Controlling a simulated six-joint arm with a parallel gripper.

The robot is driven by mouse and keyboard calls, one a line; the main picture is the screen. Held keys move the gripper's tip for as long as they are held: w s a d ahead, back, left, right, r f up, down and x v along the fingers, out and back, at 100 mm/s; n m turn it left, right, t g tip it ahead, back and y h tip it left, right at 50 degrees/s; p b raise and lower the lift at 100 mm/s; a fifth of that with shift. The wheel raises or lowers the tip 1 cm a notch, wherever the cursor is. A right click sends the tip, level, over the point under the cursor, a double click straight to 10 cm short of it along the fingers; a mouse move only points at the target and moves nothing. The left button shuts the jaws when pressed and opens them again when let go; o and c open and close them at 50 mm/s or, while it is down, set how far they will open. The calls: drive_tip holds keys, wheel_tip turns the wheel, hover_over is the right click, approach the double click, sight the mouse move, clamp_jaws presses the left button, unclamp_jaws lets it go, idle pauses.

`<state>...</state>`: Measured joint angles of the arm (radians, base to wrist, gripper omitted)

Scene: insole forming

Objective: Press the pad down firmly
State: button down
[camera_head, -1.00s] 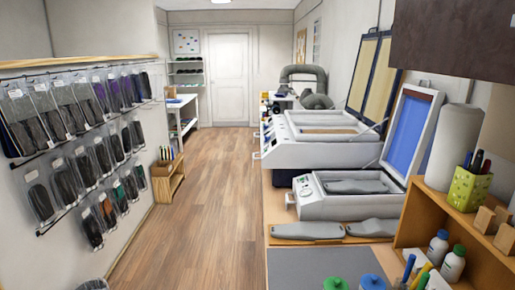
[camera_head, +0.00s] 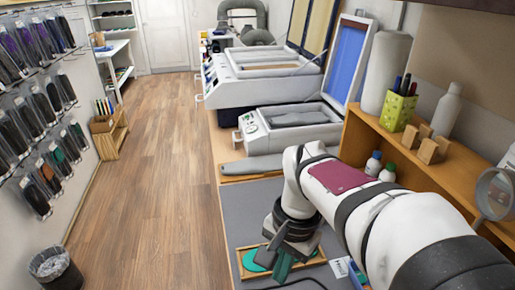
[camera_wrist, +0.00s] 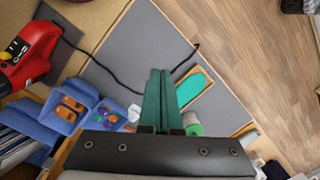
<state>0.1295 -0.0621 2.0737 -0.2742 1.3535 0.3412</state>
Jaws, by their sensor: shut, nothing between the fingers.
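A green pad (camera_head: 250,265) lies in a shallow wooden tray (camera_head: 241,275) on the grey mat at the bottom of the head view. The pad also shows in the wrist view (camera_wrist: 191,88) as a long green shape, just right of my fingers. My gripper (camera_head: 280,270) is at the tray and covers part of the pad in the head view. In the wrist view its two green fingers (camera_wrist: 160,72) are together with nothing between them. I cannot tell whether the fingertips touch the pad.
The grey mat (camera_head: 235,205) is mostly clear left of my arm. A heat press (camera_head: 290,120) stands behind it. A shelf with bottles (camera_head: 373,163) is at right. In the wrist view, a red tool (camera_wrist: 28,55) with a black cord and blue bins (camera_wrist: 62,112) are at left.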

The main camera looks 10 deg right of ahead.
drive_tip(key=w+d+f+m, duration=0.3)
drive_tip(key=w+d+f, duration=0.1)
drive_tip(key=w+d, duration=0.15)
drive_tip(key=w+d+f+m+h, duration=0.1)
drive_tip(key=w+d+f+m, duration=0.2)
drive_tip(key=w, duration=0.4)
drive_tip(key=w+d+f+m, duration=0.2)
drive_tip(key=w+d+f, duration=0.2)
drive_tip(key=w+d, duration=0.2)
drive_tip(key=f, duration=0.6)
drive_tip(key=shift+w, duration=0.2)
drive_tip(key=shift+f, duration=0.7)
drive_tip(key=shift+f, duration=1)
drive_tip(key=shift+a, duration=0.1)
idle(0.3)
drive_tip(key=shift+r, duration=0.75)
